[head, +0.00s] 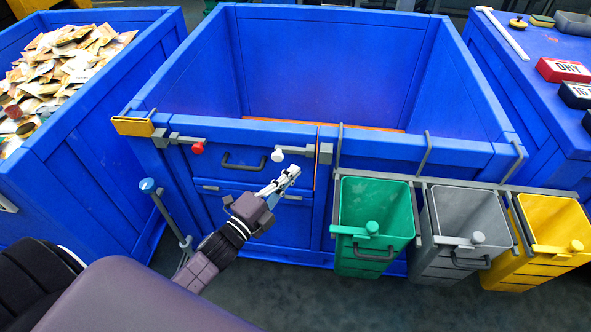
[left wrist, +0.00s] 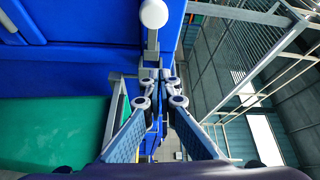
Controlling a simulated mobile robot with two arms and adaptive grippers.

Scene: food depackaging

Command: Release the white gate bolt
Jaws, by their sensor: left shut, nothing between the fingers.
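The white gate bolt (head: 278,155) has a white round knob on a grey bar, at the upper right of the gate (head: 230,180) on the front of the large blue bin. A red-knobbed bolt (head: 197,147) sits at the gate's upper left. My left gripper (head: 292,171) is shut and empty, just below and right of the white knob, apart from it in the head view. In the left wrist view the white knob (left wrist: 153,13) is at the top and my left fingertips (left wrist: 165,84) are below it. My right gripper is not in view.
Green (head: 377,200), grey (head: 463,215) and yellow (head: 553,222) bins hang right of the gate. A blue-topped lever (head: 148,186) stands to the left. A blue bin (head: 62,150) of packets is at far left. The large bin (head: 325,60) looks empty.

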